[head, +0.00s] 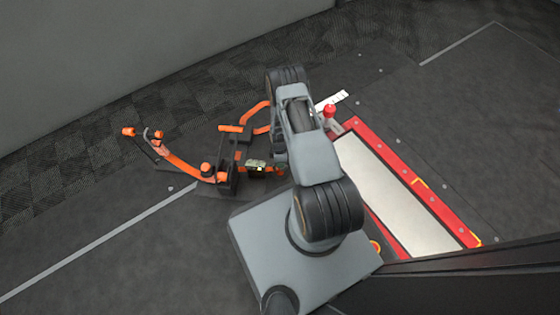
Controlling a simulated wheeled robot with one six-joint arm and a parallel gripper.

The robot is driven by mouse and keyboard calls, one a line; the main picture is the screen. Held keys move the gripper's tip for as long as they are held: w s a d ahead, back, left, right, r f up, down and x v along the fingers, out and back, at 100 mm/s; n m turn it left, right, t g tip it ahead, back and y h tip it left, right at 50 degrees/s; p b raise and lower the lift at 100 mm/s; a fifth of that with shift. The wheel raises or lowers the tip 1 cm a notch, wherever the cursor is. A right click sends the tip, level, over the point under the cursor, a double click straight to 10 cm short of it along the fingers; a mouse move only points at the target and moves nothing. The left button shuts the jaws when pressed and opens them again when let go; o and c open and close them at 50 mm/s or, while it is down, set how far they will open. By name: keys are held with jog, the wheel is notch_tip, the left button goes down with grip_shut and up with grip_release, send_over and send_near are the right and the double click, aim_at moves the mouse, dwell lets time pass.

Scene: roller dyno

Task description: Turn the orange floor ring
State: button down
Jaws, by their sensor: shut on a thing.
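A small orange ring (375,246) shows low in the head view, beside the red-framed plate and close to my base. Part of it is hidden behind my body. I cannot tell for certain whether it is the floor ring or how it is turned. My arm rises from the base and folds back down near the orange straps. Its links cover the far end, so my gripper and whatever lies directly under the arm are hidden.
Orange straps with black hardware (205,172) lie left of my arm. A red-framed pale plate (398,198) lies to the right, with a red knob (329,110) at its far end. A grey wall (120,60) stands behind. Floor at lower left is clear.

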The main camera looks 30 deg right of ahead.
jog(key=shift+s+m+y, duration=0.25)
jog(key=shift+m+y, duration=0.05)
jog(key=shift+m, duration=0.8)
jog(key=c, duration=1.1)
grip_release()
jog(key=shift+w, duration=0.1)
jog(key=p+v, duration=0.5)
jog(key=v, duration=0.9)
jog(key=shift+p, duration=0.3)
jog(key=shift+a, duration=0.1)
